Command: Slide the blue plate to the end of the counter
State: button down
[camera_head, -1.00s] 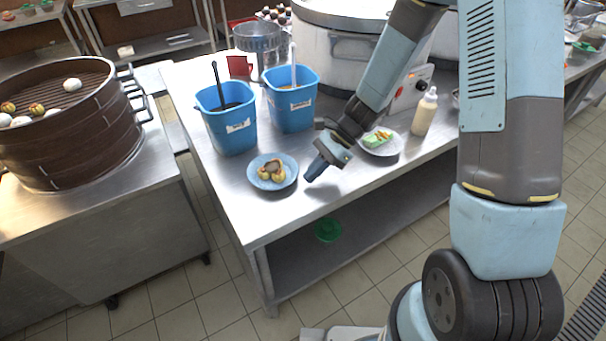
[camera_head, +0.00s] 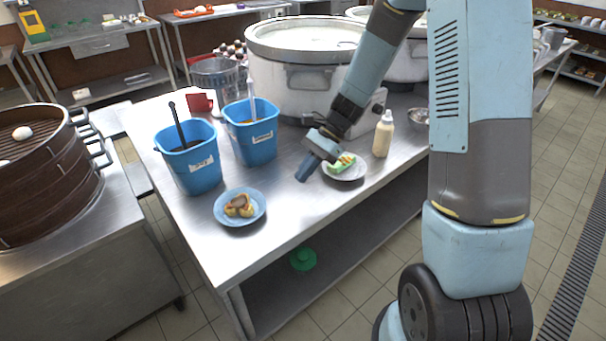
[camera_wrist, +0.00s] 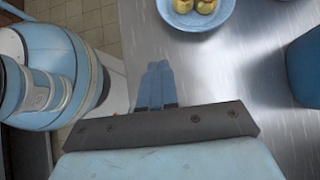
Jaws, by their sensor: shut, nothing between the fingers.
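The blue plate (camera_head: 240,221) lies on the steel counter (camera_head: 288,224) near its front edge, towards the left end, with brown and yellow food on it. In the wrist view the blue plate (camera_wrist: 172,20) shows at the top, cut off by the frame, beyond the fingertips. My gripper (camera_head: 303,178) is shut and empty, low over the counter to the right of the plate and apart from it. In the wrist view my gripper's fingers (camera_wrist: 156,82) lie side by side. I cannot tell whether the fingertips touch the counter.
Two blue buckets (camera_head: 188,165) (camera_head: 252,141) with utensils stand behind the plate. A pale plate (camera_head: 345,176) with green food is just right of my gripper, with a cream bottle (camera_head: 383,137) beyond. A large stockpot (camera_head: 290,72) stands behind. The counter between gripper and blue plate is clear.

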jog(key=c, duration=1.7)
grip_release()
jog(key=shift+d+r, duration=0.1)
jog(key=shift+r, duration=0.1)
jog(key=s+d+r+n+t+h, duration=0.2)
jog(key=s+d+r+n+t, duration=0.1)
jog(key=r, duration=0.5)
jog(key=s+d+r+n+t+h, duration=0.3)
jog(key=s+d+r+n+t, duration=0.1)
jog(key=s+d+r, duration=0.4)
jog(key=s+d+r+n+t+h, duration=0.2)
jog(key=s+d+r, duration=0.4)
jog(key=r, duration=0.3)
jog(key=shift+s+d+r+n+t+h, duration=0.2)
jog(key=shift+s+n+t, duration=0.15)
jog(key=shift+n, duration=0.3)
jog(key=shift+s+d+r+n+t+h, duration=0.1)
jog(key=shift+s+r+n+t, duration=0.2)
jog(key=shift+n, duration=0.35)
jog(key=shift+w+f, duration=0.1)
jog(key=shift+f, duration=0.05)
